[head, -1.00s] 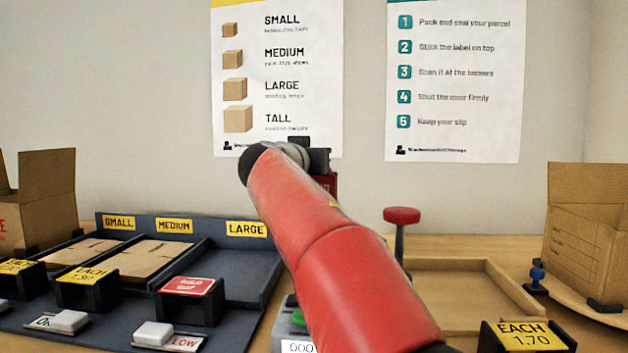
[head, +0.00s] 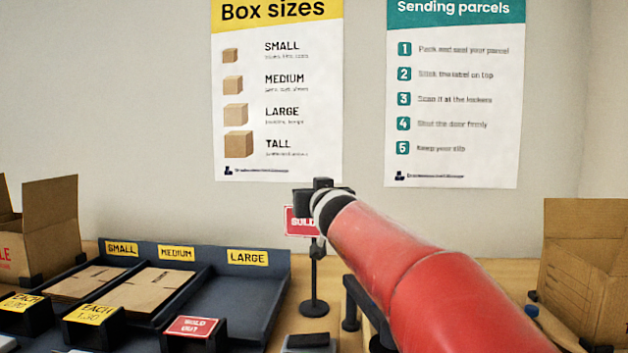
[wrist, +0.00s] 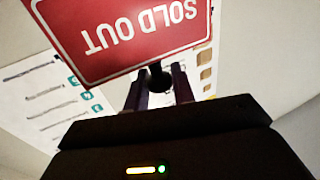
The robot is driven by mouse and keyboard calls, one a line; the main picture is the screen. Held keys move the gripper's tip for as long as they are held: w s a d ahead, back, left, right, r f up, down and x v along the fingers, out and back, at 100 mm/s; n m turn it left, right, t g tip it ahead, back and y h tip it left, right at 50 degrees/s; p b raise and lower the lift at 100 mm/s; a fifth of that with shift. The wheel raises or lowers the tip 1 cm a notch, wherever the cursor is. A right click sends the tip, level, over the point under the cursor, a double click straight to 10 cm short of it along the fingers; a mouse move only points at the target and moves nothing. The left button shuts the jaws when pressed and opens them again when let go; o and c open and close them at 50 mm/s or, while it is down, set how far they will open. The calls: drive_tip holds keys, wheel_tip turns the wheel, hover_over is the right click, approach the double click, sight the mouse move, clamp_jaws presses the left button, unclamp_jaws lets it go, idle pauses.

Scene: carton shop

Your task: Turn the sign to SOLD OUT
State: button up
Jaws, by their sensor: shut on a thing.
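A red sign (head: 300,221) with white letters is on a thin black stand (head: 314,290) at the back of the counter. In the head view its right part is hidden by my arm, and only the start of SOLD shows. In the head view my gripper (head: 318,190) is at the sign's upper edge.
A dark tray (head: 235,300) marked SMALL, MEDIUM and LARGE holds flat cartons at left. A red SOLD OUT card (head: 195,327) stands before its LARGE slot. Open cartons stand at left (head: 50,230) and right (head: 585,270). Two posters (head: 278,90) hang on the wall behind.

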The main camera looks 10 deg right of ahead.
drive_tip(key=shift+r+n+y+p, duration=0.15)
drive_tip(key=shift+n+y+p, duration=0.25)
drive_tip(key=shift+p, duration=0.55)
drive_tip(key=shift+f+y+p, duration=0.2)
drive_tip(key=shift+y+p, duration=0.2)
drive_tip(key=shift+p, duration=0.05)
drive_tip(key=o, duration=0.9)
drive_tip(key=s, duration=0.7)
drive_tip(key=shift+s+d, duration=0.35)
